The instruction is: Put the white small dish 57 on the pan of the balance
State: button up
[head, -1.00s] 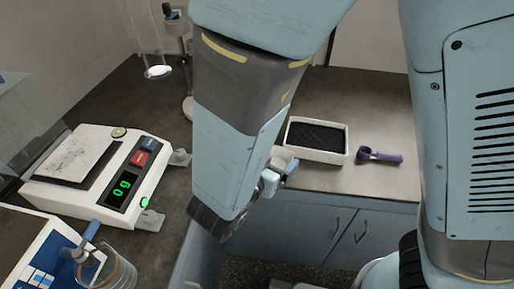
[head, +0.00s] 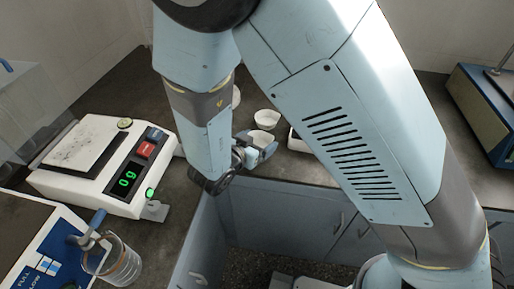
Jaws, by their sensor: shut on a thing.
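The balance (head: 118,205) stands on the bench at the left, with a flat pan (head: 88,146) that is empty and a display that reads 0 g. My gripper (head: 258,149) is to the right of the balance, above the bench's front edge. It is shut on a white small dish (head: 260,137), partly hidden by the fingers. I cannot read a number on the dish. Another white dish (head: 266,118) stands just behind it, and part of a third (head: 236,98) shows behind my arm.
A blue and white device (head: 50,255) and a glass beaker (head: 122,262) are at the front left, near the balance. A white tray (head: 297,141) is mostly hidden behind my arm. A blue box-like device (head: 480,110) stands at the far right.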

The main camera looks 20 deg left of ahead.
jog(key=shift+w+a+f, duration=0.15)
jog(key=shift+w+f, duration=0.1)
jog(key=shift+f, duration=0.15)
jog(key=shift+w+a+f, duration=0.1)
jog(key=shift+f, duration=0.7)
jog(key=shift+w+a+f, duration=0.1)
jog(key=shift+f, duration=0.7)
jog(key=shift+f, duration=0.1)
jog(key=o, duration=1.1)
jog(key=f+v, duration=0.1)
jog(key=v, duration=1.2)
jog(key=shift+s+r, duration=0.2)
jog(key=shift+s, duration=0.35)
jog(key=shift+w+a, duration=0.1)
jog(key=shift+a, duration=0.05)
